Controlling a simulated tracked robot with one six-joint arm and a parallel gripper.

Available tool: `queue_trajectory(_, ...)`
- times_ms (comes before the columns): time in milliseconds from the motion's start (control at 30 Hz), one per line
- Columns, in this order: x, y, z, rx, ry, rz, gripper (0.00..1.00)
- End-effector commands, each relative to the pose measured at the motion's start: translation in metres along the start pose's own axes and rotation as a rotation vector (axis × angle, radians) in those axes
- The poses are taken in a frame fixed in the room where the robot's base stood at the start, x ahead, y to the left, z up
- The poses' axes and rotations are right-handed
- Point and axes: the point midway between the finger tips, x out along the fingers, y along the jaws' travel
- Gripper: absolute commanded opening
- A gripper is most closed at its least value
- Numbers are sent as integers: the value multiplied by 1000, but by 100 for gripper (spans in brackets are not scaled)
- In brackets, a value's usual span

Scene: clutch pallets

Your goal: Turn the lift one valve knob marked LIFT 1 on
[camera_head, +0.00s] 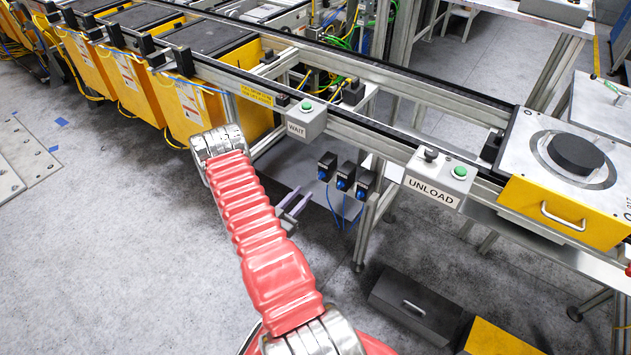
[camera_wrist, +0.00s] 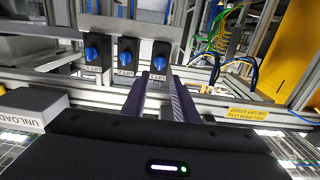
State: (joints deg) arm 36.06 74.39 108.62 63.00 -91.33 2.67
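Three black valves with blue knobs hang in a row under the conveyor. In the wrist view they are the left knob (camera_wrist: 91,53), the middle knob (camera_wrist: 125,57) and the right knob (camera_wrist: 160,62). Small labels sit below them, too small to read surely, so I cannot tell which is LIFT 1. My gripper (camera_wrist: 160,76) has its two purple fingers apart with nothing between them. They point toward the right knob, which shows between the tips; contact cannot be seen. In the head view, my gripper (camera_head: 297,208) is left of and below the valves (camera_head: 343,182).
The conveyor rail runs above the valves, with a WAIT button box (camera_head: 306,120) and an UNLOAD box (camera_head: 437,183). A yellow pallet (camera_head: 560,210) sits at the right end. Frame legs (camera_head: 372,225) stand close right of the valves.

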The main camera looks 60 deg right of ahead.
Motion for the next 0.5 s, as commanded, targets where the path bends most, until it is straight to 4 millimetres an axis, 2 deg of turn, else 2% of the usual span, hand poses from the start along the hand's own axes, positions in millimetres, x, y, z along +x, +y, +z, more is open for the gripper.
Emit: queue_trajectory(500, 76, 1, 0, 2, 1, 2, 27)
